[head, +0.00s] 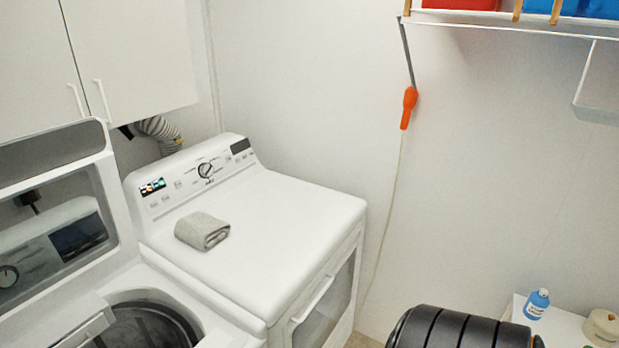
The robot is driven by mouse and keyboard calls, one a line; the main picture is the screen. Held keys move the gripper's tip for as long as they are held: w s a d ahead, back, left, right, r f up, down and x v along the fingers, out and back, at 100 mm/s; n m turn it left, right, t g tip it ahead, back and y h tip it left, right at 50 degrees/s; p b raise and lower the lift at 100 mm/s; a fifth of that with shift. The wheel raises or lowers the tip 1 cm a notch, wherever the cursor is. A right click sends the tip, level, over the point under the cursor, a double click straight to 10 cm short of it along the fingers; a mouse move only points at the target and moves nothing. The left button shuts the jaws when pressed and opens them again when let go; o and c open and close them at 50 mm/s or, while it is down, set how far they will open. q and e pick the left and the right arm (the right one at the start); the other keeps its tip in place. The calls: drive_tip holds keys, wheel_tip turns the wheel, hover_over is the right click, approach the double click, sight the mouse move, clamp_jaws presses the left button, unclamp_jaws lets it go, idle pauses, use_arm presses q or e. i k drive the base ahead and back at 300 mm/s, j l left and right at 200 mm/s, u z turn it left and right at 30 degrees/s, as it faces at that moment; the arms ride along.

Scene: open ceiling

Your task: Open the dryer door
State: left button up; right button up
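The white dryer (270,232) stands against the back wall, with its control panel (200,172) at the rear. Its front faces the lower right. The dryer door (341,293) is on that front face, has a dark window and looks closed. The lower part of the door is cut off by the picture edge. Neither of my grippers is in the head view.
A folded grey towel (203,231) lies on the dryer. Left of it stands a washer (190,290) with its lid raised. A black ribbed object (460,328) is at the bottom right, near a white surface with a blue bottle (537,304). Some floor shows between dryer and black object.

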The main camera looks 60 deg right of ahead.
sight(321, 329)
drive_tip(key=z, duration=1.85)
